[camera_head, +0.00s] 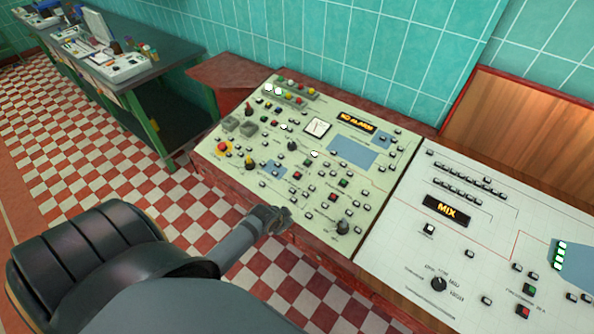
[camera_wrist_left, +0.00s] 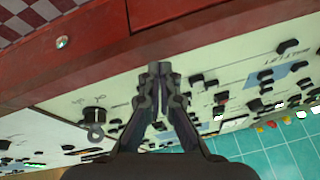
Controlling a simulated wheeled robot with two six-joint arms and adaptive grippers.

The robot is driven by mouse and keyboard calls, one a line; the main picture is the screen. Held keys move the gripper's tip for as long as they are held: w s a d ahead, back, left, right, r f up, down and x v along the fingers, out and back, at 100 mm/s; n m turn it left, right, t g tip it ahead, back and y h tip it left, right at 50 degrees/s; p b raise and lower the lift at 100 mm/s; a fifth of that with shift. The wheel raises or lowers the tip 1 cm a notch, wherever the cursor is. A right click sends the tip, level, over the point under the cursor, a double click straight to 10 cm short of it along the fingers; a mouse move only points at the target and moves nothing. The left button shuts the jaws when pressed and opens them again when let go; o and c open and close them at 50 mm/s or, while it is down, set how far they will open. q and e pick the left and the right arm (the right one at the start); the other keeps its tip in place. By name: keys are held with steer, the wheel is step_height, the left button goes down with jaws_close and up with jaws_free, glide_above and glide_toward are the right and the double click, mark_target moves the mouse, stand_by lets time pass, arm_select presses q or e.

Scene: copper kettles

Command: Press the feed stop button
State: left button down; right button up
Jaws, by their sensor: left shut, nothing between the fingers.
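The pale green console panel (camera_head: 318,160) carries many small black and coloured buttons. The labels are too small to read, so I cannot tell which one is the feed stop button. My left gripper (camera_head: 280,214) is shut and empty near the panel's front edge. In the left wrist view, its closed fingertips (camera_wrist_left: 159,70) appear over the panel's front part. My right gripper is out of view.
A white console (camera_head: 408,250) with a MIX display (camera_head: 446,210) adjoins on the right. A black knob (camera_head: 343,227) stands up near the front right of the green panel; it also shows in the left wrist view (camera_wrist_left: 95,132). Tiled wall (camera_head: 340,45) rises behind.

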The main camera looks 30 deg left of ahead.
mark_target(297, 175)
arm_select(q)
steer(key=w+a+r, duration=0.1)
steer(key=w, duration=0.1)
steer(key=w+a+r+m+t, duration=0.1)
steer(key=w+r, duration=0.1)
steer(key=w, duration=0.1)
steer(key=w+a+r+m+t+p, duration=0.1)
steer(key=w+r, duration=0.1)
steer(key=shift+w+a, duration=0.2)
steer(key=shift+w, duration=0.1)
steer(key=w+a+r+m+t, duration=0.2)
steer(key=w+a+r+t, duration=0.1)
steer(key=w+a+r, duration=0.2)
step_height(297, 175, up, 3)
steer(key=w, duration=0.2)
steer(key=shift+w+f+p, duration=0.2)
steer(key=shift+w+p, duration=0.2)
steer(key=shift+f, duration=0.15)
steer(key=f+b, duration=0.2)
steer(key=w+f+b, duration=0.1)
steer(key=f+b, duration=0.4)
steer(key=b, duration=0.1)
steer(key=shift+w+f, duration=0.25)
steer(key=shift+f, duration=0.1)
steer(key=shift+w+f+b, duration=0.15)
steer(key=shift+f+b, duration=0.3)
steer(key=shift+b, duration=0.05)
steer(key=shift+r, duration=0.1)
